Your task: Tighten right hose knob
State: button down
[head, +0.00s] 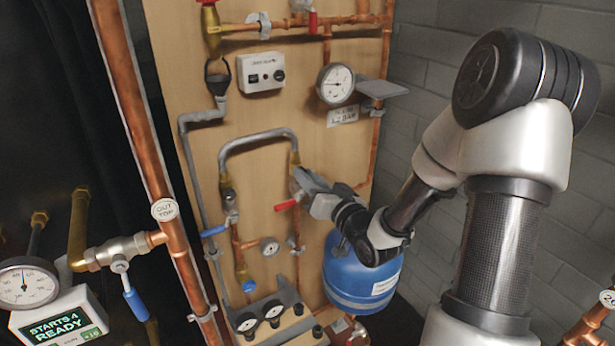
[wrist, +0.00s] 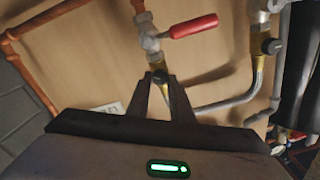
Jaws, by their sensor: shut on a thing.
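The grey hose (head: 258,136) forms an arch on the wooden board. It runs between two brass fittings, and it also shows in the wrist view (wrist: 232,104). My gripper (wrist: 160,80) is shut on the small dark right hose knob (wrist: 160,76), at the right brass fitting (wrist: 157,66). The fingertips partly hide the knob. In the head view my gripper (head: 300,180) is at the right end of the hose and covers the knob.
A red valve handle (head: 286,205) sits just below my gripper; it also shows in the wrist view (wrist: 193,26). A blue tank (head: 360,275) stands below my forearm. A pressure gauge (head: 335,84) and grey shelf (head: 382,88) are above. A blue-handled valve (head: 214,231) is at left.

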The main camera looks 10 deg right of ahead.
jog(key=m+p, duration=0.8)
jog(key=m, duration=1.7)
jog(key=shift+m, duration=0.4)
jog(key=c, duration=1.6)
grip_release()
jog(key=shift+f, duration=0.1)
jog(key=shift+o, duration=0.2)
notch_tip(320, 180, up, 10)
jog(key=shift+p, duration=0.45)
